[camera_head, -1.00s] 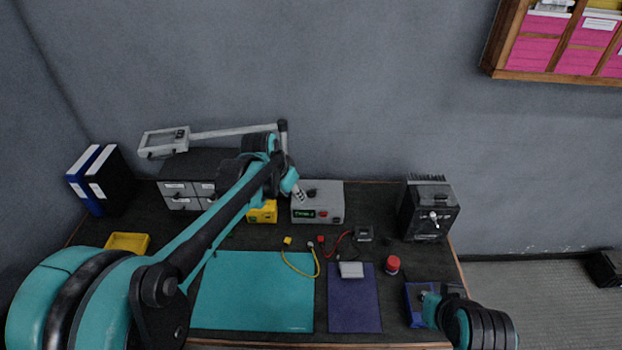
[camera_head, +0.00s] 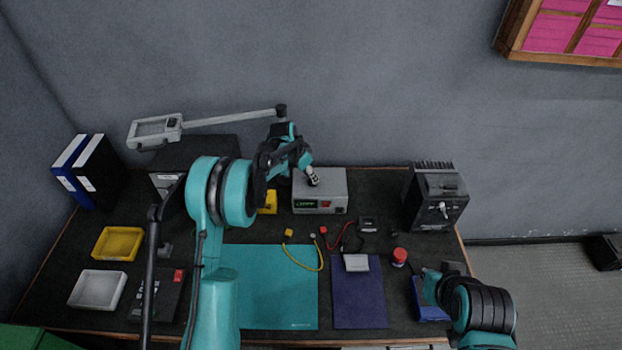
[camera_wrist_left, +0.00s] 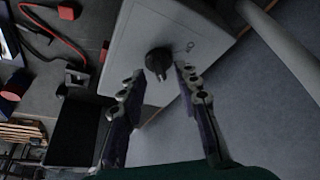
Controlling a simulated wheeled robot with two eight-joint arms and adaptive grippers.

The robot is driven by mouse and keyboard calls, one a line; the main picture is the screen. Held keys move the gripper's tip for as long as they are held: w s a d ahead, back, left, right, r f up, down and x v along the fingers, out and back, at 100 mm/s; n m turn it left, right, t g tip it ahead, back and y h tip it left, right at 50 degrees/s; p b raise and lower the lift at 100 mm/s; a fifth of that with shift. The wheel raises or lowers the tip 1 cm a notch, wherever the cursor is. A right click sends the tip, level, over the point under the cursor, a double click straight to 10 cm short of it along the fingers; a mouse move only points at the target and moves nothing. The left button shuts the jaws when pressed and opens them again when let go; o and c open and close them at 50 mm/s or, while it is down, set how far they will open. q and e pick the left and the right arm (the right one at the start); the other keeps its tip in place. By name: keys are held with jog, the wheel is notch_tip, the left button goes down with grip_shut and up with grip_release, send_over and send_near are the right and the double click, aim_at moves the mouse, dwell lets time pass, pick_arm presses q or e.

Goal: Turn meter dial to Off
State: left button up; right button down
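The meter is a grey box (camera_head: 335,188) at the back middle of the bench, with a green display and a red switch on its front. Its black dial (camera_wrist_left: 158,60) shows in the left wrist view on the box's pale top, with a small ring mark beside it. In the head view my gripper hides the dial. My left gripper (camera_head: 311,178) is over the box. In the wrist view its fingers (camera_wrist_left: 160,78) are apart on either side of the dial; I cannot tell whether they touch it. My right gripper (camera_head: 430,286) is low at the right; its fingers are unclear.
A yellow block (camera_head: 269,202) stands just left of the meter. A black unit (camera_head: 437,200) stands to its right. Red and yellow leads, a red cap (camera_head: 399,257) and a blue mat (camera_head: 360,300) lie in front. A lamp arm (camera_head: 228,118) reaches across behind.

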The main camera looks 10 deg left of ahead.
pick_arm(q)
jog(key=shift+x, duration=0.8)
grip_shut()
